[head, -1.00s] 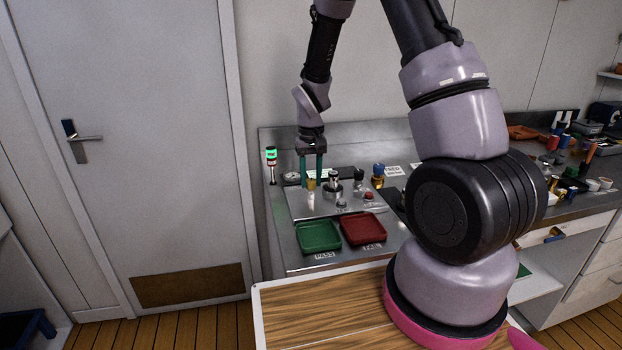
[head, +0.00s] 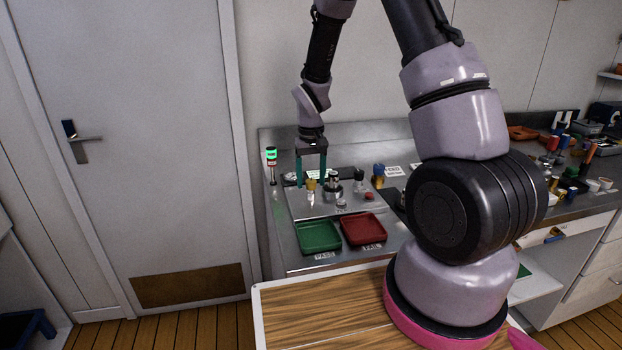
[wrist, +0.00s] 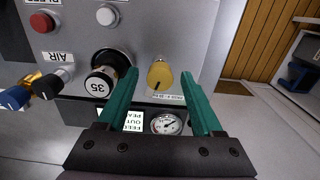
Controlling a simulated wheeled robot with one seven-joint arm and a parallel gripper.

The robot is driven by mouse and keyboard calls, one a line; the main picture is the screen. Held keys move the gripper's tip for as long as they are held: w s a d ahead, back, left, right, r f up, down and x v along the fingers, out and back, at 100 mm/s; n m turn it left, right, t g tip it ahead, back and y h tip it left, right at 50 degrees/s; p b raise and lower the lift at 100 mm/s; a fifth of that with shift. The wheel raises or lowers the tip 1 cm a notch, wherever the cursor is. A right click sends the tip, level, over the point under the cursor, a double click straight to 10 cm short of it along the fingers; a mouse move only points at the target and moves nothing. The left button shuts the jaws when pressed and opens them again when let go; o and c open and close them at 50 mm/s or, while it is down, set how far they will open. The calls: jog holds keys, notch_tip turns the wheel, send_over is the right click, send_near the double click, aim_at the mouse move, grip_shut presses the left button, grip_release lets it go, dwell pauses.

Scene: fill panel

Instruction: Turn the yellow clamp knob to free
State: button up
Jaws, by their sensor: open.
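The yellow clamp knob (wrist: 160,74) stands on the grey fill panel, with a dark mark on its face. In the wrist view it lies between and a little beyond the fingertips, nearer the right finger. In the head view the knob (head: 311,184) shows small below the gripper. My gripper (wrist: 158,75) has two green fingers, spread apart and empty, pointing at the panel; in the head view the gripper (head: 311,184) hangs above the panel's left part. A label under the knob is partly legible only.
A black knob marked 35 (wrist: 103,75) stands close left of the left finger. A pressure gauge (wrist: 166,123) sits between the fingers near the palm. A green tray (head: 318,236) and a red tray (head: 363,230) lie in front. A green-lit lamp (head: 271,155) stands left.

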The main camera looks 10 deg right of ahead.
aim_at(311, 181)
notch_tip(311, 181, up, 11)
dwell(0.4)
jog(key=shift+f, duration=0.1)
